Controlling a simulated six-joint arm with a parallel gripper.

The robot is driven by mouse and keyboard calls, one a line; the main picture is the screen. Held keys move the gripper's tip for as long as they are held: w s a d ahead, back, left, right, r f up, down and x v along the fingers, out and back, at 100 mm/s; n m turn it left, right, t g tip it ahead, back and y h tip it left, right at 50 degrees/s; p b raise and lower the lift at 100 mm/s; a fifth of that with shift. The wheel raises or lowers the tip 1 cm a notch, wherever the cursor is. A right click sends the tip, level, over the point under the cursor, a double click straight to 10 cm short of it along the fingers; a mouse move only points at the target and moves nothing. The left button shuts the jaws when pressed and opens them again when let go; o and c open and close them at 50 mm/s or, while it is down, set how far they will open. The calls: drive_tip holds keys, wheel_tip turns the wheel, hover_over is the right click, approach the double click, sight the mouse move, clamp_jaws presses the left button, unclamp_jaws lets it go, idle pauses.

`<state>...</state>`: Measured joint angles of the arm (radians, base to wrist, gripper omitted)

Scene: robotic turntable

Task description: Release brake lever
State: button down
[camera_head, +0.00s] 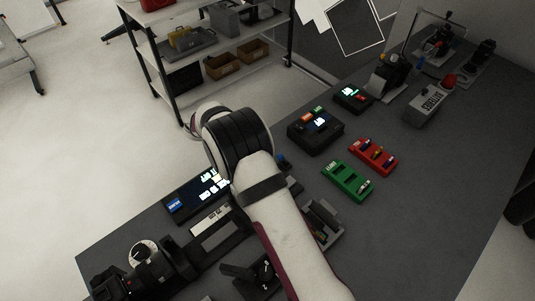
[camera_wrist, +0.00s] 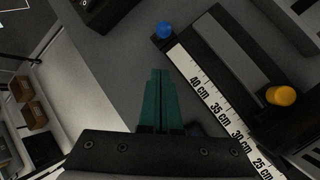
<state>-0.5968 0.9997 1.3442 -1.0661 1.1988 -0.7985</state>
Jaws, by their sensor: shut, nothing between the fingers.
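My gripper (camera_wrist: 160,73) shows in the wrist view as two green fingers pressed together, with nothing between them. Its tips are above the dark table, left of a black rail assembly (camera_wrist: 245,50) with a white centimetre scale (camera_wrist: 205,85). A round blue knob (camera_wrist: 164,30) sits at the scale's upper end, just beyond the fingertips and apart from them. An orange knob (camera_wrist: 281,95) sits on the assembly to the right. I cannot tell which part is the brake lever. In the head view my arm hides the fingers and part of the assembly; the scale (camera_head: 211,223) shows left of my arm.
A lit display panel (camera_head: 183,205) lies left of my arm. A green tray (camera_head: 345,184), a red tray (camera_head: 370,157) and black boxes (camera_head: 315,138) stand right of it. A camera-like device (camera_head: 155,275) is at the front left.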

drive_tip(key=shift+d+r, duration=0.25)
drive_tip(key=shift+d, duration=0.45)
drive_tip(key=shift+d+r, duration=0.25)
drive_tip(key=shift+d, duration=0.45)
drive_tip(key=shift+r, duration=0.1)
drive_tip(key=shift+w+d+r, duration=0.1)
drive_tip(key=shift+d, duration=0.05)
drive_tip(key=shift+w+d+r+g+y, duration=0.25)
drive_tip(key=shift+w+g+y, duration=0.05)
drive_tip(key=shift+g+y, duration=0.45)
drive_tip(key=shift+w+d+r+y, duration=0.1)
drive_tip(key=shift+w+d+y, duration=0.05)
drive_tip(key=shift+d+y, duration=0.1)
drive_tip(key=g+y, duration=0.1)
drive_tip(key=w+d+g+y, duration=0.1)
drive_tip(key=shift+w+d+r+g, duration=0.25)
drive_tip(key=shift+w+r+g, duration=0.05)
drive_tip(key=shift+r+g, duration=0.05)
drive_tip(key=shift+w+d, duration=0.6)
drive_tip(key=shift+n, duration=0.3)
drive_tip(key=shift+r, duration=0.2)
